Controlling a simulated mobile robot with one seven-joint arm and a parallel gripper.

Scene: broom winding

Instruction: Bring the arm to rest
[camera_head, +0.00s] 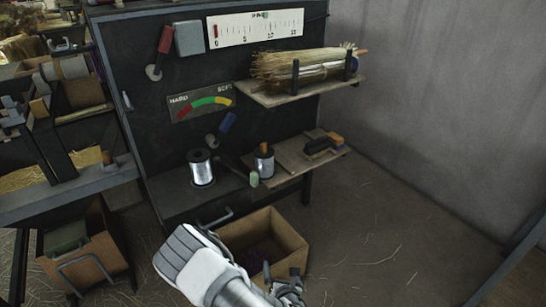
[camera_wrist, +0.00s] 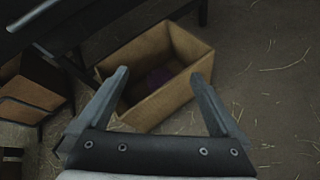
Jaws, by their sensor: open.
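My arm (camera_head: 205,268) reaches in from the bottom of the head view, white and grey. My gripper (camera_wrist: 162,88) shows in the wrist view with its two fingers spread wide apart and nothing between them. In the head view my gripper (camera_head: 287,284) is partly cut off at the bottom edge, in front of the cardboard box. The open cardboard box (camera_wrist: 193,46) lies beyond the fingers in the wrist view, on the floor. Something dark purple (camera_wrist: 158,76) lies inside it; its shape is unclear.
A dark bench panel (camera_head: 150,110) stands ahead, with a shelf (camera_head: 285,96) holding a straw bundle (camera_head: 285,66). Below are a spool (camera_head: 201,168), another spool (camera_head: 263,160) and a brush-like block (camera_head: 323,144). A wooden crate (camera_head: 100,268) stands at left. Floor at right is clear apart from straw.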

